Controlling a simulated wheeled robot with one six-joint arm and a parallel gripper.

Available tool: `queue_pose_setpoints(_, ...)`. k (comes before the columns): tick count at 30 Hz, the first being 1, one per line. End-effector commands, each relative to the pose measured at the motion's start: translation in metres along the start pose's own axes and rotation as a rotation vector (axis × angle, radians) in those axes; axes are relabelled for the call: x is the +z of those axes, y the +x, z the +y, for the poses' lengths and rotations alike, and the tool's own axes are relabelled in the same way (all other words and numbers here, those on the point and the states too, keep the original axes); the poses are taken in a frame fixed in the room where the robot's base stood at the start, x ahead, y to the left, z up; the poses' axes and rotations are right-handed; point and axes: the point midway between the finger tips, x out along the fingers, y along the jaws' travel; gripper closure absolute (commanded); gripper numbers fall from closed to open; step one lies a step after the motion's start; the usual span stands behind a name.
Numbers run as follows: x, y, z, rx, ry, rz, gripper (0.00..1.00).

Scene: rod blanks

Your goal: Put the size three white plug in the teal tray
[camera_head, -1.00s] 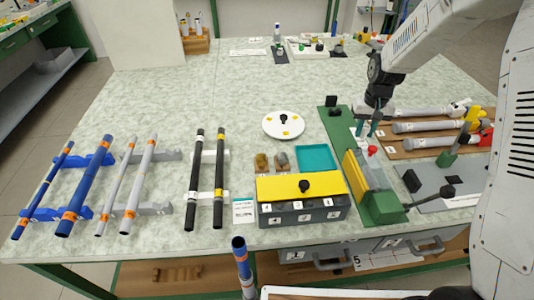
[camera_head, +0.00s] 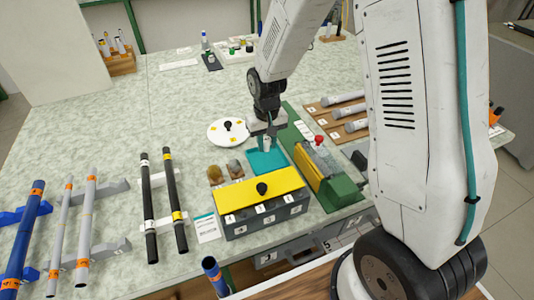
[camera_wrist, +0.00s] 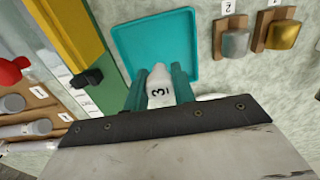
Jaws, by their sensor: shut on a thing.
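The white plug marked 3 (camera_wrist: 159,88) is between the fingers of my gripper (camera_wrist: 160,92) in the wrist view. My gripper is shut on it. The teal tray (camera_wrist: 148,38) lies just beyond the plug in that view, and the plug's tip overlaps the tray's picture. In the head view my gripper (camera_head: 268,138) is over the far part of the teal tray (camera_head: 268,164), and the plug (camera_head: 267,144) shows small between the fingers. I cannot tell whether the plug touches the tray floor.
A yellow-topped box with a black knob (camera_head: 262,189) stands in front of the tray. A green fixture with a red knob (camera_head: 320,139) is to its right. Two small plugs on wooden blocks (camera_head: 216,175) are to its left. A white round plate (camera_head: 228,131) lies behind left.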

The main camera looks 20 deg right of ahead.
Motion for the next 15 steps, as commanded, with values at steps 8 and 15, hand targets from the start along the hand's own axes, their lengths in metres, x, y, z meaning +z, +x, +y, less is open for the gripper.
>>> queue_pose_setpoints(8, 0.0, 0.027, 0.001, 0.0, 0.002, -0.002, 0.87)
queue_pose_setpoints(15, -0.001, 0.045, 0.002, 0.0, 0.002, 0.001, 0.87)
